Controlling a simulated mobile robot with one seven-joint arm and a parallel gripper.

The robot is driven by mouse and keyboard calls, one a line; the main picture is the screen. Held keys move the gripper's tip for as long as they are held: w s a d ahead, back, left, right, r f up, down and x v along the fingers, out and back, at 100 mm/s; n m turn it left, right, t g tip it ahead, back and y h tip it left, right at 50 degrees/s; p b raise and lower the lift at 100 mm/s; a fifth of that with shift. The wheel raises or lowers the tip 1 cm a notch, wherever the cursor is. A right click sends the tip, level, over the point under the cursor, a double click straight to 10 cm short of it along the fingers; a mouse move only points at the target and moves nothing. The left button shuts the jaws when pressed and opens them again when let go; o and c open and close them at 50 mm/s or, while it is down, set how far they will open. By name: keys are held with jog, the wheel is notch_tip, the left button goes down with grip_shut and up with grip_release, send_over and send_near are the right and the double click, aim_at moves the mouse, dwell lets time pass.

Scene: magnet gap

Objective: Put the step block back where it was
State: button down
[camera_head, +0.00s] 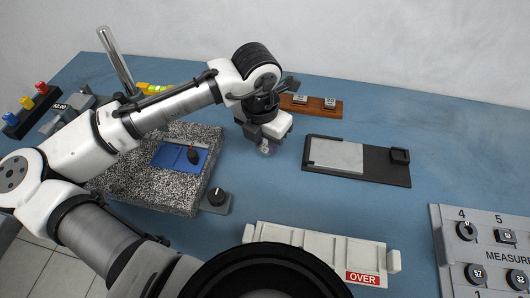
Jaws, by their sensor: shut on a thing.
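My gripper (268,147) hangs low over the blue bench, between the granite plate and the black tray. It is shut on a small greyish thing, which I take to be the step block; the jaws hide most of it and its markings cannot be read. A brown wooden stand (331,110) lies just behind and to the right of my gripper. The stand's left end is partly hidden by my gripper.
A speckled granite plate (140,190) with a blue mat (168,156) stands left. A black tray (390,171) with a grey plate (336,155) lies right. A white tray marked OVER (318,249) is in front, a measuring panel (480,217) at far right. The bench's back right is clear.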

aim_at(265, 163)
jog(key=shift+f, duration=2.65)
jog(key=shift+f, duration=0.15)
jog(key=c, duration=1.1)
grip_release()
jog(key=r, duration=0.8)
jog(key=s+r, duration=0.1)
jog(key=r, duration=0.3)
jog(key=shift+a+r, duration=0.15)
jog(key=shift+a, duration=0.25)
